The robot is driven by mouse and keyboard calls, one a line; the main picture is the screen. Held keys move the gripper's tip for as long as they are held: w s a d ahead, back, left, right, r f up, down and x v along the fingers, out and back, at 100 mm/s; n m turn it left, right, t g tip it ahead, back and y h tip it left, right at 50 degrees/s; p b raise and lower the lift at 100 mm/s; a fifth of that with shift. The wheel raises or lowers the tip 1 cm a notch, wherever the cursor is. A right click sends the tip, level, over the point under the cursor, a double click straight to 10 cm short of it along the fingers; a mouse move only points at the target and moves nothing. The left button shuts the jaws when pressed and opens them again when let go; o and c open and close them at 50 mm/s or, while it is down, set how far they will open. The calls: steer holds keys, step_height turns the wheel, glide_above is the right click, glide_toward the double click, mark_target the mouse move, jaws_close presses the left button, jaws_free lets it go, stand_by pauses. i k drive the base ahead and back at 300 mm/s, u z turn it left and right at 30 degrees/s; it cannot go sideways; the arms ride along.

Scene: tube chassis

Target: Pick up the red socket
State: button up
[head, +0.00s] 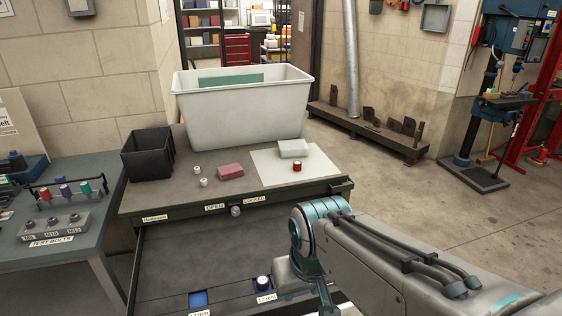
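A small red cylinder with a pale top (297,166) stands upright on the white sheet (265,172) on the drawer cabinet's top. A second red piece, a red socket (44,195), sits on a small rack on the left bench, beside a purple socket (65,191) and a teal socket (85,188). Which red piece the task means I cannot tell. My arm comes in from the lower right and bends down over the open drawer's right side. My gripper is out of view.
The open drawer (165,260) has a blue slot (198,299) and a dark socket with a white top (263,282). A large white bin (240,110), black bin (147,160), red block (230,170), grey block (293,148) and two small white pieces stand on the cabinet.

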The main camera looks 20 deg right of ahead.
mark_target(297, 164)
steer(key=z, duration=0.2)
steer(key=k, duration=0.25)
steer(key=z, duration=0.95)
steer(key=k, duration=1.05)
steer(key=z, duration=0.9)
steer(key=i, duration=2.6)
steer(key=u, duration=1)
steer(key=i, duration=1.1)
steer(key=u, duration=1.5)
steer(key=i, duration=0.55)
steer(key=u, duration=0.3)
